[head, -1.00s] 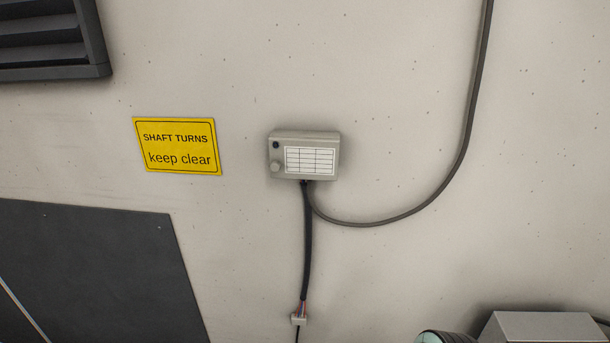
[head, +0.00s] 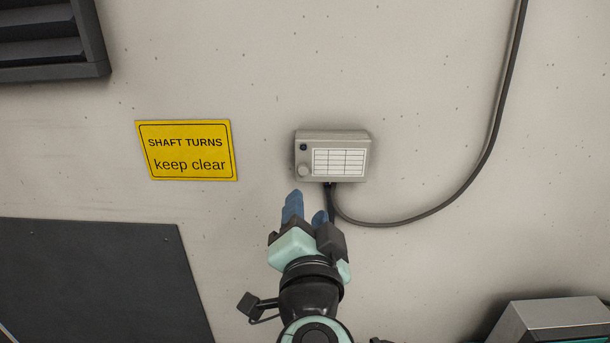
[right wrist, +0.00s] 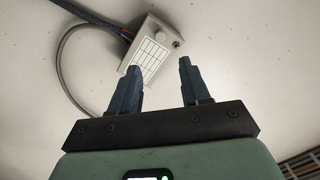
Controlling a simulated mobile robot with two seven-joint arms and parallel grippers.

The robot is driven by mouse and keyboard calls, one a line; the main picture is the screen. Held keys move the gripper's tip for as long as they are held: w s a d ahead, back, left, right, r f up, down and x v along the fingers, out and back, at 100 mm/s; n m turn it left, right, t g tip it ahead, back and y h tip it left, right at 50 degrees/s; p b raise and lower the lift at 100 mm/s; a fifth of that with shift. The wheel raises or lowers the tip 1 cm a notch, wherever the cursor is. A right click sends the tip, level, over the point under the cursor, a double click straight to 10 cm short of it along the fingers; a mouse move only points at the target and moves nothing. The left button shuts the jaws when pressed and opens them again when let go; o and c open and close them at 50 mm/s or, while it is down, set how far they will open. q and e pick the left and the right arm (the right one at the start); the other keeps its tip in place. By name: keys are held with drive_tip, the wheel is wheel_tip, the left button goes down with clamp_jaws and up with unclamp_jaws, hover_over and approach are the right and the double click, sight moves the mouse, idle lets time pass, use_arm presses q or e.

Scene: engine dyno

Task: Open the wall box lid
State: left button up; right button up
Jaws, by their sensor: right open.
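The wall box (head: 332,156) is a small grey box on the pale wall, with a white ruled label, a round knob (head: 303,170) and a small dark spot on its front. Its lid looks closed. It also shows in the right wrist view (right wrist: 139,48), tilted, beyond the fingers. My right gripper (head: 306,205) is just below the box's lower left corner in the head view, pointing up at it. Its blue fingers are apart and empty in the right wrist view (right wrist: 158,68). I cannot tell the gap to the box. My left gripper is not in view.
A dark cable (head: 470,180) leaves the box's underside and curves up to the right; the gripper covers part of the cabling below. A yellow sign (head: 187,151) is left of the box. A dark panel (head: 95,280) and a grey case (head: 550,322) are lower down.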

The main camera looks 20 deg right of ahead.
sight(304, 171)
drive_tip(key=p+x, duration=0.1)
drive_tip(key=x, duration=1)
drive_tip(key=shift+w, duration=0.25)
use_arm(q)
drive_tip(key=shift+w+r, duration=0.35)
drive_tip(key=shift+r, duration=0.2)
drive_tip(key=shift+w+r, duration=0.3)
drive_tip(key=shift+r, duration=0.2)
use_arm(e)
clamp_jaws()
